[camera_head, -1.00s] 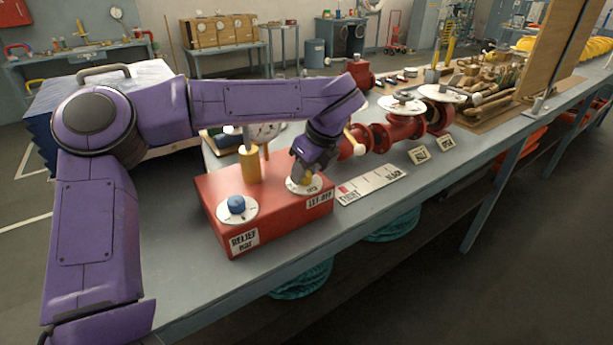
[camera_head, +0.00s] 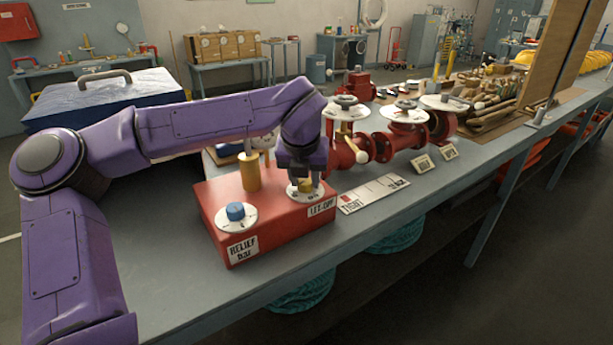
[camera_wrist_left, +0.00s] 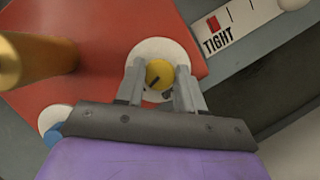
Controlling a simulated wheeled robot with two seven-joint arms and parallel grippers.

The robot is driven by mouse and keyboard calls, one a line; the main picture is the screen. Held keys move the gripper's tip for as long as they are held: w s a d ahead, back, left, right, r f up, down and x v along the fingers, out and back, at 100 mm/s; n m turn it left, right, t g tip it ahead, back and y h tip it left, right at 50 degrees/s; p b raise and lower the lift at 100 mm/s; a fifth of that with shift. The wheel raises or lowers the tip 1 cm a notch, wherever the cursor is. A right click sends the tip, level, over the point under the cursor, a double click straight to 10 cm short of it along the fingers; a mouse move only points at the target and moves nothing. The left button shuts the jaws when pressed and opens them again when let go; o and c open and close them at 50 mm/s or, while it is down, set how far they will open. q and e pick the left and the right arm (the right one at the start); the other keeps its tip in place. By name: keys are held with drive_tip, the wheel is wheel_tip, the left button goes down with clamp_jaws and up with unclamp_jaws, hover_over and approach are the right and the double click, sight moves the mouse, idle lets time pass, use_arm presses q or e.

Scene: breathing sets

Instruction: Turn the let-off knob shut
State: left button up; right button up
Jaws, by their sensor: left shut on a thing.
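The let-off knob (camera_wrist_left: 158,75) is small and yellow with a dark pointer line, on a white dial (camera_head: 300,192) at the right of a red box (camera_head: 270,232). A "LET-OFF" label (camera_head: 322,207) is on the box's front edge beside it. My left gripper (camera_head: 305,182) points down over the dial. In the left wrist view its two grey fingers (camera_wrist_left: 160,85) stand on either side of the knob, shut on it. In the head view the fingers partly hide the knob. My right gripper is not in view.
A blue relief knob (camera_head: 235,211) and a brass post (camera_head: 249,172) stand on the same box. A "TIGHT" scale strip (camera_head: 374,193) lies to the right. Red valves (camera_head: 405,130) with white discs stand behind it. The bench front is clear.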

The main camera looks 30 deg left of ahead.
use_arm(q)
drive_tip(key=shift+m+h+p, duration=0.4)
drive_tip(key=shift+m+h, duration=0.1)
drive_tip(key=shift+m, duration=1.1)
drive_tip(key=o, duration=1)
drive_tip(key=shift+o, duration=0.2)
drive_tip(key=shift+s, duration=0.1)
drive_tip(key=a+b+v, duration=0.1)
drive_tip(key=v, duration=0.9)
drive_tip(key=shift+s+d+r, duration=0.2)
drive_tip(key=shift+d+r, duration=0.05)
drive_tip(key=shift+d, duration=0.1)
